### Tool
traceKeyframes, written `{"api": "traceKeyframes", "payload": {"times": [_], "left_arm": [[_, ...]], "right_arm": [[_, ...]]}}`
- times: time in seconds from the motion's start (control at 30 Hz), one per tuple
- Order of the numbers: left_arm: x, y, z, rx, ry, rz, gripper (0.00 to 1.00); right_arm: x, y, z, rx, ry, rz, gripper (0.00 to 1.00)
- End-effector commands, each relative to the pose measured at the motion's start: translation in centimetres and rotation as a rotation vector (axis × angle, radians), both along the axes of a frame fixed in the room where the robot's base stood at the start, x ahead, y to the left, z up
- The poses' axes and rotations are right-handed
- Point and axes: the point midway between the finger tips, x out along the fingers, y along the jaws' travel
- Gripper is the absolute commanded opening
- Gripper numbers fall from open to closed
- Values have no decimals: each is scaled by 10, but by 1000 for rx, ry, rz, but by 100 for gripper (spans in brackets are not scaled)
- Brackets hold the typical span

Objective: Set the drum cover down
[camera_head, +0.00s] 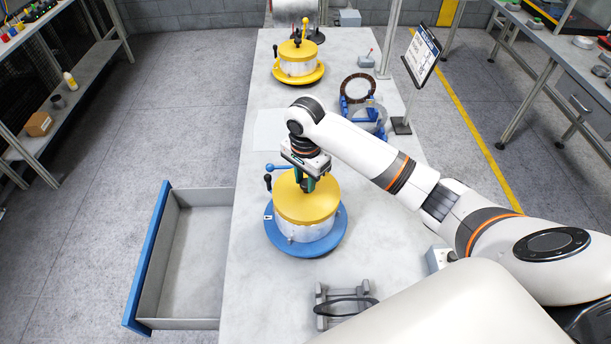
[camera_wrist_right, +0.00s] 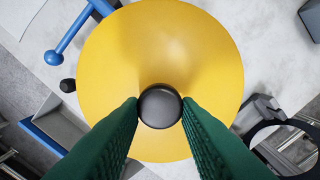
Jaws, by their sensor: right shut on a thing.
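The yellow drum cover (camera_head: 306,208) is level over the white drum on the round blue base (camera_head: 337,228), near the middle of the bench. I cannot tell whether a thin gap remains under it. My right gripper (camera_head: 305,184) is above the cover's centre, with its green fingers shut on the black knob. In the right wrist view the knob (camera_wrist_right: 160,106) is between the fingertips and the yellow cover (camera_wrist_right: 160,50) fills the middle. The drum is hidden there. My left gripper is not in view.
A blue-handled lever (camera_head: 277,168) and a black-knobbed lever stand beside the drum. A second yellow unit (camera_head: 298,64) stands farther back. Rings in blue holders (camera_head: 358,88) and a sign (camera_head: 421,55) are at right. A grey bracket (camera_head: 342,302) is in front. An open drawer (camera_head: 190,260) is at left.

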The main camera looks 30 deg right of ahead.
Motion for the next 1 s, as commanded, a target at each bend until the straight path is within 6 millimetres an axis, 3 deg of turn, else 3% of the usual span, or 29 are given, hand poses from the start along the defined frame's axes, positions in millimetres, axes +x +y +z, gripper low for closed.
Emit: {"api": "traceKeyframes", "payload": {"times": [0.07, 0.1, 0.23, 0.5, 0.67, 0.87, 1.0], "left_arm": [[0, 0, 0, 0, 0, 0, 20], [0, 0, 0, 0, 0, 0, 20], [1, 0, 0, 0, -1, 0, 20], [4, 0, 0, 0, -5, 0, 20], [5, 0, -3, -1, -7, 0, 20], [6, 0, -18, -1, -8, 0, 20], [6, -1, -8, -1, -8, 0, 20]], "right_arm": [[0, 0, -3, 1, 0, 0, 0], [0, 0, -3, 1, 0, 0, 33], [0, 0, -3, 1, 0, 0, 51], [0, 0, -2, 0, -1, 0, 51], [1, 0, 11, 1, -4, 2, 51], [1, 1, 51, 3, -8, 2, 51], [1, -2, 88, -4, -6, 0, 51]]}}
